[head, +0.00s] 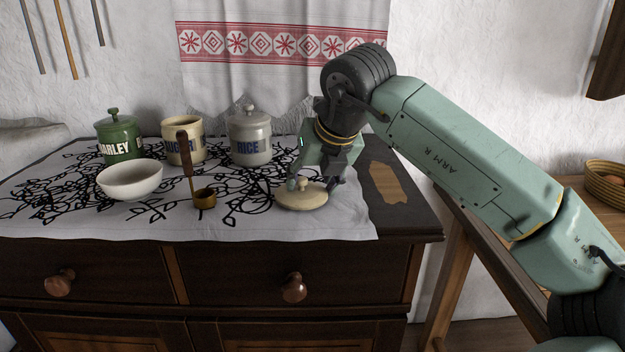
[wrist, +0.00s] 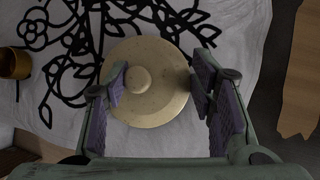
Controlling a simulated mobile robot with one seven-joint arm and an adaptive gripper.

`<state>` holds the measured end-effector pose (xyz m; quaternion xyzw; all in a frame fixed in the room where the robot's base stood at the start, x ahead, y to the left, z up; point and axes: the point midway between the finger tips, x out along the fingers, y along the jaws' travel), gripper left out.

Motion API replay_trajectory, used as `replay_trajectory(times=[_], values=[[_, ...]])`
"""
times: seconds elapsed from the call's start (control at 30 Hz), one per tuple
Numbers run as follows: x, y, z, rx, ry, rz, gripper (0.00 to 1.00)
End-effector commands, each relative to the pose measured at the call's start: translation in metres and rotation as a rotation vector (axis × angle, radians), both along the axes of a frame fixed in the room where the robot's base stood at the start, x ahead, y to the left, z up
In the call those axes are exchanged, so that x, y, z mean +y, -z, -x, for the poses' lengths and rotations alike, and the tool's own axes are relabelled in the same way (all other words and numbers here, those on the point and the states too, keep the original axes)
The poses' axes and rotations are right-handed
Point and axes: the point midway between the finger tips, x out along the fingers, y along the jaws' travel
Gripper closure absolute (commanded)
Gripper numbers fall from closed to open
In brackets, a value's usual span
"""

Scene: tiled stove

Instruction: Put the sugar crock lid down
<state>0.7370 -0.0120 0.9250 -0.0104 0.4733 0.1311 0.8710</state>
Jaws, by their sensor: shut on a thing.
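The sugar crock lid (head: 302,199) is a round cream disc with a small knob, at the front right of the cloth. My gripper (head: 316,181) points down over it and is shut on it, with a finger to either side of the knob. In the wrist view the lid (wrist: 155,105) lies level between the fingers; the left fingertip overlaps it near the knob and the right one is at its rim. I cannot tell whether its underside touches the cloth. The cream sugar crock (head: 184,143) stands lidless at the back, its label partly hidden by a ladle handle.
A white bowl (head: 130,181), a brass ladle (head: 204,198), a green barley crock (head: 118,141) and a grey rice crock (head: 250,139) stand left of my gripper. The white patterned cloth (head: 330,226) is bare around the lid. The dark cabinet edge (head: 415,222) is at the right.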

Motion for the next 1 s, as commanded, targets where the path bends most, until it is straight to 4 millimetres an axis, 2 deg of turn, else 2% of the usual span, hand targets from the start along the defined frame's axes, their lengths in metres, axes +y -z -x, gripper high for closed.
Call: replay_trajectory(times=[0.03,0.07,0.3,0.37,0.7,0.87,1.0], values=[[0.0,0.002,0.0,0.005,0.0,0.001,0.94],[0.0,0.002,0.001,0.006,0.0,0.001,0.48],[0.0,0.002,0.001,0.008,0.0,0.001,0.32],[0.0,0.002,0.001,0.007,0.0,0.001,0.29],[0.0,-0.001,0.001,0.005,0.0,0.001,0.29],[0.0,-0.018,0.001,0.005,0.0,0.0,0.29],[-0.008,-0.038,0.017,0.001,0.002,0.002,0.29]])
